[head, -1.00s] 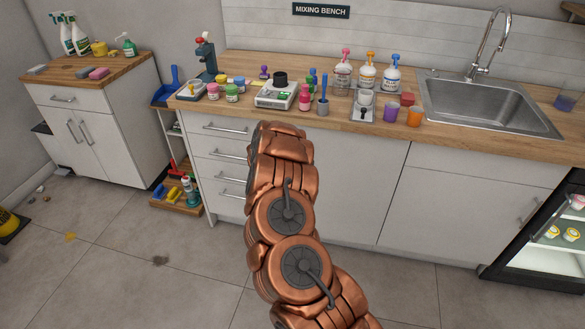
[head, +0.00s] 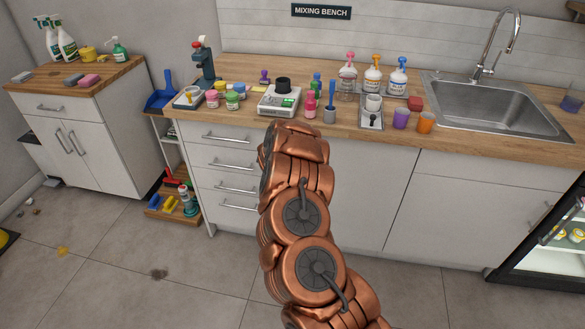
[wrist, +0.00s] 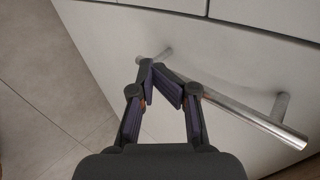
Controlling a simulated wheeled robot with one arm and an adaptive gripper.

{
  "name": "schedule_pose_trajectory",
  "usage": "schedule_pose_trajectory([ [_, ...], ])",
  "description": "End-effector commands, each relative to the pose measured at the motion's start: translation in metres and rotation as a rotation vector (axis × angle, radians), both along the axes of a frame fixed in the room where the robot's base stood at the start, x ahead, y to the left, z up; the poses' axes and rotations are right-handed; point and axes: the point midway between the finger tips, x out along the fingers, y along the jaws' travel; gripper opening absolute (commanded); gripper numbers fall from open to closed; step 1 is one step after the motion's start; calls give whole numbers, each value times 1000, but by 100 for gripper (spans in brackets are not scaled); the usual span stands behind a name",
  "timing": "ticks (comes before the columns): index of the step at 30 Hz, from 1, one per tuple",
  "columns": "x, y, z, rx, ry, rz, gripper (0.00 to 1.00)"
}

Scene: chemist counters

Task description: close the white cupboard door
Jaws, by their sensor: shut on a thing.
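The white cupboard door (head: 365,190) is under the bench, just right of the drawers, and looks nearly flush with the fronts beside it. My arm covers its left part, so I cannot tell whether a small gap is left. In the wrist view the door (wrist: 240,75) fills much of the picture, with its metal bar handle (wrist: 255,118) running alongside the edge seam. My gripper (wrist: 157,68) is shut on this handle near one end. In the head view the gripper is hidden behind my copper-coloured arm.
The wooden bench top (head: 400,143) above holds bottles, cups and a scale (head: 280,100). Drawers (head: 232,165) stand left of the door, and another white door (head: 475,195) stands right. A glass-fronted fridge (head: 545,240) is at far right. The floor (head: 120,270) at front left is mostly clear.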

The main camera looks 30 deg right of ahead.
Motion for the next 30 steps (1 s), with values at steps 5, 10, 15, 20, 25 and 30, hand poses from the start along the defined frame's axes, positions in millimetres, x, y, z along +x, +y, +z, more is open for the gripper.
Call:
schedule_pose_trajectory([
  [5, -1, 5, 0, -2, -4, 0, 0],
  [10, -7, 17, -3, -1, -2, 1, 0],
  [15, -15, 32, -3, 2, -3, -1, 0],
  [20, -23, 39, 11, 2, -2, -6, 0],
  [25, -31, 48, 23, 3, -2, -7, 0],
  [30, -39, 59, 36, 2, -2, -7, 0],
])
